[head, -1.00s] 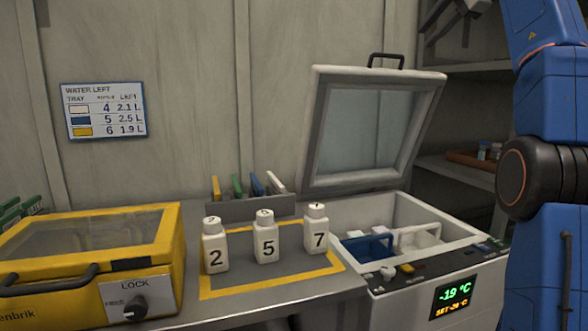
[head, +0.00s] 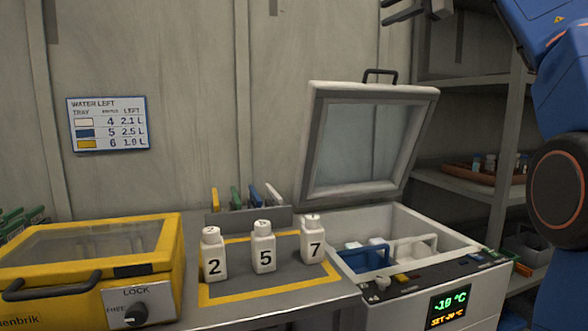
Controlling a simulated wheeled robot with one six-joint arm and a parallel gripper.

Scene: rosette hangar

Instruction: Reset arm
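My gripper (head: 418,12) shows at the top edge of the head view, right of centre, raised well above the open freezer (head: 460,262). Two grey fingers show, apart, with nothing seen between them. Part of the gripper is cut off by the picture's edge. My blue arm runs down the right side. The gripper touches nothing that I can see.
White bottles 2 (head: 213,254), 5 (head: 263,247) and 7 (head: 312,239) stand on a yellow-bordered mat (head: 222,294). The freezer's lid (head: 372,88) stands open; a blue tray (head: 363,259) is inside. A yellow case (head: 150,255) is at left, shelves (head: 465,192) at right.

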